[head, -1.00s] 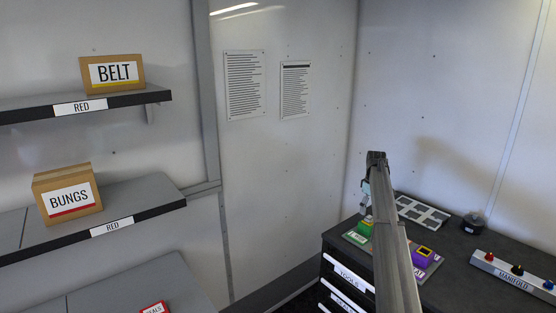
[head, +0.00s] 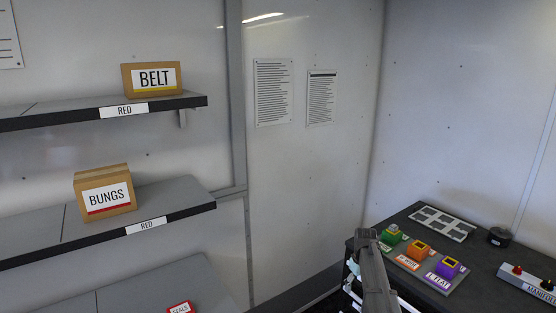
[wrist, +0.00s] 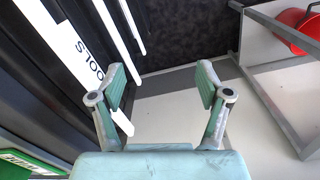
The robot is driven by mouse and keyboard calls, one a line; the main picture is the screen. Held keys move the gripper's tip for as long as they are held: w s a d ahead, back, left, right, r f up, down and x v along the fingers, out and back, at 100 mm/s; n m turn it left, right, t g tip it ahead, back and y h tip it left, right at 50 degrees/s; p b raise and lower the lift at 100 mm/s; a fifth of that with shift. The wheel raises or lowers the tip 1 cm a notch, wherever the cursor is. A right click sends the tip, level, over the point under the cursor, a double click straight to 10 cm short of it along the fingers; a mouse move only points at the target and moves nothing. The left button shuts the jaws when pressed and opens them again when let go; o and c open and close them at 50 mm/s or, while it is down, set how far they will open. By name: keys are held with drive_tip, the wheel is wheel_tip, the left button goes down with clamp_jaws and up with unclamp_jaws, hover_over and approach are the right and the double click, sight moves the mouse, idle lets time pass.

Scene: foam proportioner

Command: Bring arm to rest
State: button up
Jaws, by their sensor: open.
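My gripper (wrist: 160,88) shows in the wrist view with its two teal fingers spread wide apart and nothing between them. It hangs beside the black drawer front, whose white label (wrist: 85,62) reads TOOLS and lies to the left of the fingers. In the head view my arm rises at the lower right, in front of the dark workbench (head: 415,215). The gripper itself is mostly hidden there behind my arm link.
On the workbench a board (head: 450,284) holds green, orange and purple blocks. A grey tray (head: 441,223), a dark round item (head: 499,237) and the manifold (head: 530,284) stand nearby. Shelves at left carry BELT (head: 152,79) and BUNGS (head: 104,192) boxes. A red bucket (wrist: 298,30) stands near a grey frame.

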drive_tip(key=s+a+f+m, duration=0.1)
drive_tip(key=s+a+f, duration=0.3)
drive_tip(key=s, duration=0.7)
drive_tip(key=s+a+f+m, duration=0.25)
drive_tip(key=s+a, duration=0.25)
drive_tip(key=s, duration=0.6)
drive_tip(key=s+a+f+m, duration=0.1)
drive_tip(key=s+a+f, duration=0.35)
drive_tip(key=s, duration=0.65)
drive_tip(key=s+f+g+b, duration=0.6)
drive_tip(key=s+f, duration=1.8)
drive_tip(key=s, duration=0.4)
drive_tip(key=shift+f+g, duration=0.15)
drive_tip(key=shift+g, duration=0.25)
